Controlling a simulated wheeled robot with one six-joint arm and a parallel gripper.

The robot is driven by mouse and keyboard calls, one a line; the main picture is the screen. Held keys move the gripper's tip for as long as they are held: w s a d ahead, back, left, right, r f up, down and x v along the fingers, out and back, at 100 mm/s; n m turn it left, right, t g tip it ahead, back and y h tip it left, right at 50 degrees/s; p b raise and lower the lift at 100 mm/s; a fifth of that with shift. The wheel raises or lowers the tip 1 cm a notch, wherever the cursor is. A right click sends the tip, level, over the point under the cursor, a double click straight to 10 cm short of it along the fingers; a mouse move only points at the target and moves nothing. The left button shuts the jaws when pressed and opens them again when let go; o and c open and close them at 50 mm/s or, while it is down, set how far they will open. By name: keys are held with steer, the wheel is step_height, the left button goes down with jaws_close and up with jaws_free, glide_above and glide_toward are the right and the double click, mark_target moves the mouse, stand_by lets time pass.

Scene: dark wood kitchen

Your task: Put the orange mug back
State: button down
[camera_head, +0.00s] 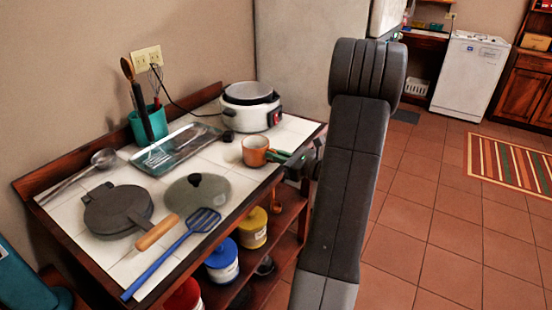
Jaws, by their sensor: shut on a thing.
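The orange mug (255,152) is upright at the right part of the white tiled counter (140,262), in front of the white rice cooker. My gripper (283,157) reaches in from the right, low beside the mug, and its jaws are closed at the mug's right side, where the handle is hidden. I cannot tell whether the mug's base touches the tiles. My dark arm hides part of the counter's right end.
A rice cooker (251,108), a metal tray (176,147), a teal utensil holder (149,124), a lid (198,194), a flat pan (118,211) and a blue spatula (172,252) crowd the counter. Canisters stand on the shelf below. Open tiled floor (430,215) lies to the right.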

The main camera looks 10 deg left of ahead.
steer(key=shift+f, duration=0.3)
steer(key=shift+f, duration=0.2)
steer(key=c, duration=1.5)
jaws_free()
steer(key=shift+r, duration=0.1)
steer(key=shift+r, duration=0.2)
steer(key=v, duration=1.2)
steer(key=shift+b, duration=0.3)
